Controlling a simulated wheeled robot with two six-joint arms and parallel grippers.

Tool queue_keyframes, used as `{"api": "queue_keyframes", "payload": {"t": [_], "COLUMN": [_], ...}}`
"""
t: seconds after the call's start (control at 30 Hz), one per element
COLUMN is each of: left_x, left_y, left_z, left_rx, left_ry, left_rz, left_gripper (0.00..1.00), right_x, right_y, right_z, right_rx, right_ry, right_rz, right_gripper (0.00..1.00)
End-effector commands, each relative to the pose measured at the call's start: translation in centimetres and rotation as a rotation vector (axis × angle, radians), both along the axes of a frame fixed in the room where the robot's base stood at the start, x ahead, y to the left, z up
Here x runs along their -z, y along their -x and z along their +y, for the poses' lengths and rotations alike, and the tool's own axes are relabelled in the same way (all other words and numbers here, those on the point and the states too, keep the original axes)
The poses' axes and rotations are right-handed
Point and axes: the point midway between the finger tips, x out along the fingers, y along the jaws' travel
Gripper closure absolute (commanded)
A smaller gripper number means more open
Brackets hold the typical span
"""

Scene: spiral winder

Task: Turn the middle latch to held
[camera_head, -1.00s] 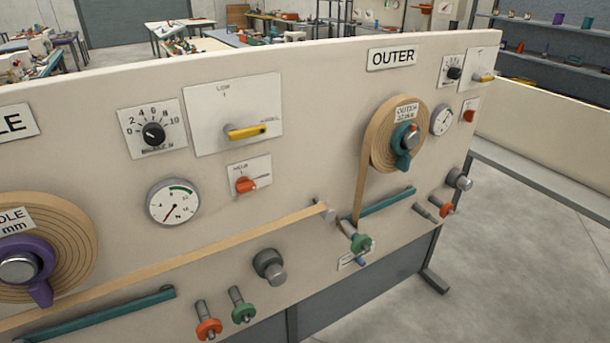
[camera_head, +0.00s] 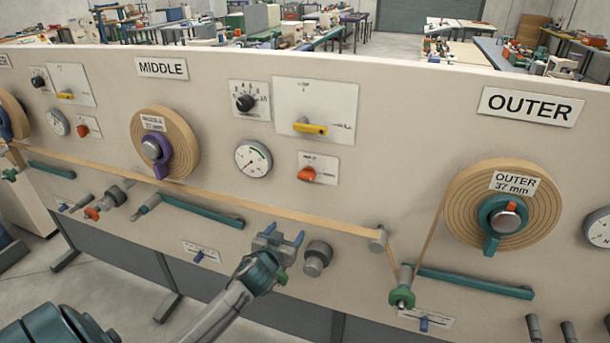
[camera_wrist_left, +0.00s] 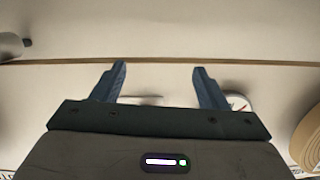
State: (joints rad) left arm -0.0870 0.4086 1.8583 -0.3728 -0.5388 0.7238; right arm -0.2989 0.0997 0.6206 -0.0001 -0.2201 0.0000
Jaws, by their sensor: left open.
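The middle latch (camera_head: 306,174) is a small orange-red knob on a white plate (camera_head: 327,162), between the MIDDLE spool and the OUTER spool. Its plate lettering is too small to read here, and its setting is unclear. My left gripper (camera_head: 282,235) is in front of the panel, below the tan tape and well below the latch, apart from it. In the left wrist view its two blue fingers (camera_wrist_left: 158,75) are spread with nothing between them. I cannot make out the latch in that view. My right gripper is not in view.
A yellow lever (camera_head: 310,128) and gauge (camera_head: 253,159) are near the latch. The tape (camera_head: 325,220) runs across the panel above my gripper. A grey knob (camera_head: 317,259) protrudes just right of the gripper. A teal bar (camera_head: 203,212) is to its left.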

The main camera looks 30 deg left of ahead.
Motion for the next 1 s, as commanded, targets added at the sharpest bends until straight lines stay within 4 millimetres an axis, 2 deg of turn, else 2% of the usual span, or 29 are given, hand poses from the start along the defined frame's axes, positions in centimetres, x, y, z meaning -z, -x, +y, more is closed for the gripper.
{"api": "queue_keyframes", "payload": {"t": [0.03,0.1,0.23,0.37,0.8,1.0], "left_x": [-4.1,-7.9,-11.8,-12.8,-12.8,-12.7], "left_y": [-0.2,-0.1,0.2,-0.5,-7.8,-9.7], "left_z": [-0.5,-1.1,-1.8,-1.8,-0.1,0.4], "left_rx": [0.009,0.014,0.022,0.022,0.023,0.023], "left_ry": [-0.002,0.003,0.014,0.015,0.017,0.015], "left_rz": [-0.067,-0.134,-0.205,-0.221,-0.217,-0.218], "left_gripper": [0.33,0.33,0.33,0.33,0.33,0.33], "right_x": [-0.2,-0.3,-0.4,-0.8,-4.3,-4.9], "right_y": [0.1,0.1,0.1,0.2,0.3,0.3], "right_z": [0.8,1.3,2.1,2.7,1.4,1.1], "right_rx": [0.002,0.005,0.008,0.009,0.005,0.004], "right_ry": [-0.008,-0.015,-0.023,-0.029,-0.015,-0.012], "right_rz": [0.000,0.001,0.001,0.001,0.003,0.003], "right_gripper": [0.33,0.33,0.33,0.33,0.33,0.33]}}
